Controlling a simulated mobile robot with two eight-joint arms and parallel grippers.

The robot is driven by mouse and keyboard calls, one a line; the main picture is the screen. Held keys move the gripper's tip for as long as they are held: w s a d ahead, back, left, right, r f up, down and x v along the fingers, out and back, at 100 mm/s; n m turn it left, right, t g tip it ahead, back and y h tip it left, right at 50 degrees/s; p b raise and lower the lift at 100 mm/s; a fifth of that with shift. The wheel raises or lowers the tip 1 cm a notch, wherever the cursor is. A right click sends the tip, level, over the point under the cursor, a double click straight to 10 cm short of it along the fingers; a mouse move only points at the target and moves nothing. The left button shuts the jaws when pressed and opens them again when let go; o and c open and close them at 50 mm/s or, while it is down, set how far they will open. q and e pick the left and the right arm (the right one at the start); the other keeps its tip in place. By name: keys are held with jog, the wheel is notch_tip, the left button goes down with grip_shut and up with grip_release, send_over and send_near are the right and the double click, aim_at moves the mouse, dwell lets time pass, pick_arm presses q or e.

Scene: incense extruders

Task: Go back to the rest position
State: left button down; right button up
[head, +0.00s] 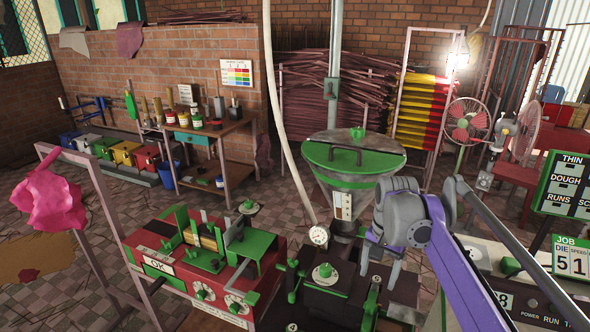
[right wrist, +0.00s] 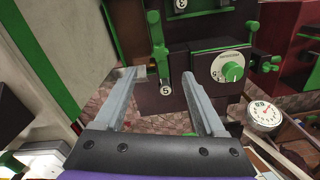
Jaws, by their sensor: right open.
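My right gripper (head: 381,272) hangs from the purple arm at the right of centre in the head view. Its fingers point down over the dark extruder machine (head: 325,298). In the right wrist view its two grey fingers (right wrist: 160,80) stand wide apart with nothing between them. Beyond the fingertips are a dark panel with a plate numbered 5 (right wrist: 166,89), a green-tipped lever (right wrist: 155,45) and a white dial (right wrist: 230,68) with a green knob. I see no contact with them. My left gripper is not in view.
A green-lidded hopper (head: 354,155) stands behind the gripper. A red machine (head: 265,285) with green fittings is at left. A pressure gauge (head: 319,235) sits beside the hopper. A job board (head: 572,262) and fans (head: 468,120) are at right. Open tiled floor lies at far left.

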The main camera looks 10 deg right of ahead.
jog(key=s+a+f+n+t, duration=0.1)
jog(key=s+a+f+n, duration=0.2)
jog(key=s, duration=0.4)
jog(key=s+a+f+n+t+p, duration=0.1)
jog(key=s+a+f+n+t, duration=0.1)
jog(key=s, duration=0.5)
jog(key=s+a+f+n+t, duration=0.2)
jog(key=s+a+f+n, duration=0.2)
jog(key=s+a+f, duration=0.1)
jog(key=shift+s+f+p, duration=0.3)
jog(key=shift+s+f, duration=0.5)
jog(key=shift+s, duration=0.25)
jog(key=shift+a, duration=0.1)
